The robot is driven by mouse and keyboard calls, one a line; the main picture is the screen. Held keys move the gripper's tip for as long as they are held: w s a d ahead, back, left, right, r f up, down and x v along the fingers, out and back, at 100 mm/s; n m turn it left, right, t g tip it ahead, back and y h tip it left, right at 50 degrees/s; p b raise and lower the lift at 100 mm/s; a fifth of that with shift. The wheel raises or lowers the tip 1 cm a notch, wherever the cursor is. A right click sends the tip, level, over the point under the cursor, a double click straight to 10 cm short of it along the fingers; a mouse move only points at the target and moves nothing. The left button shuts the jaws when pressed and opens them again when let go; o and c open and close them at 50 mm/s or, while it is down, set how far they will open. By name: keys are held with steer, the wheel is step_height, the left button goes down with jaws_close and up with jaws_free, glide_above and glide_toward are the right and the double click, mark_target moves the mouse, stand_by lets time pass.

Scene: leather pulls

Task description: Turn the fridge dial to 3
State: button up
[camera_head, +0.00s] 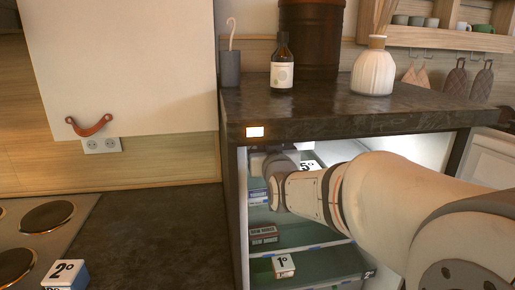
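The fridge (234,205) stands under a dark countertop, and its lit interior shows. My arm reaches into it from the right. The end of my arm, with my gripper (272,163), is near the upper left inside, by the left wall. The fingers are too small and hidden by my own wrist to tell whether they are open or shut. I cannot make out the dial or its setting; it may be behind my wrist. A small lit display (255,132) is on the countertop's front edge above, its reading washed out.
Inside are a "5°" block (308,165), a "1°" block (284,265) and small cartons (264,235). A bottle (281,66) and white vase (373,72) stand above my arm.

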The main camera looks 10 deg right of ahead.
steer(key=o, duration=0.3)
steer(key=shift+o, duration=0.2)
steer(key=s+b, duration=0.1)
steer(key=s, duration=0.7)
steer(key=shift+b, duration=0.3)
steer(key=s+f+g, duration=0.6)
steer(key=f+g, duration=0.1)
steer(key=f, duration=0.5)
steer(key=s+d+f+g, duration=0.1)
steer(key=s+f+g, duration=0.7)
steer(key=s, duration=0.6)
steer(key=shift+s+f, duration=0.2)
steer(key=shift+f, duration=0.25)
